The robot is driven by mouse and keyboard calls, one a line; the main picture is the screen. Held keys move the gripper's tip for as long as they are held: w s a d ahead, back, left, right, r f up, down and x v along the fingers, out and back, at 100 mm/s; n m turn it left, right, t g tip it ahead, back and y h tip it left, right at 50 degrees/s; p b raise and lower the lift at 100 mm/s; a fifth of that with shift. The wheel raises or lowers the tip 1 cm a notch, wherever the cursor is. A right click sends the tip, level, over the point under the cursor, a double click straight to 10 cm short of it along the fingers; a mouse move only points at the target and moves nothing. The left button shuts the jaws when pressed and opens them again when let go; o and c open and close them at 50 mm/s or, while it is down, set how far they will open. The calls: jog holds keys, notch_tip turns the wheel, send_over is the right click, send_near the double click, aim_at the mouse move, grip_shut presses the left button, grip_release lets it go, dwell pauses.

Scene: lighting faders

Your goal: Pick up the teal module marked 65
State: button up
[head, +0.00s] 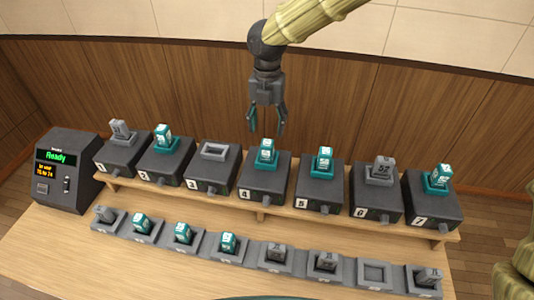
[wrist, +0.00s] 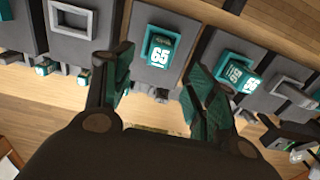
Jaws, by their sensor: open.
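The teal module marked 65 (wrist: 159,50) stands upright in its socket on a dark box in the wrist view, between my fingers as seen there. In the head view this teal module (head: 265,152) is on box 4, its number too small to read surely. My gripper (head: 267,128) is open and empty, pointing down above and behind box 4, apart from the module. In the wrist view my gripper (wrist: 160,72) shows both teal-padded fingers spread.
Box 3 has an empty grey socket (head: 214,150); box 5 holds another teal module (head: 322,161). Grey and teal modules stand on the other boxes. A front row of low holders includes an empty one (head: 375,272). A console (head: 68,170) reading Ready stands left.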

aim_at(267, 143)
notch_tip(267, 143, down, 5)
jog(key=shift+f+p, duration=0.2)
jog(key=shift+p, duration=0.5)
jog(key=shift+s+f, duration=0.1)
jog(key=shift+f, duration=0.15)
jog(key=shift+f+p, duration=1.25)
jog(key=shift+f, duration=1.15)
jog(key=shift+c, duration=0.5)
jog(key=c, duration=1)
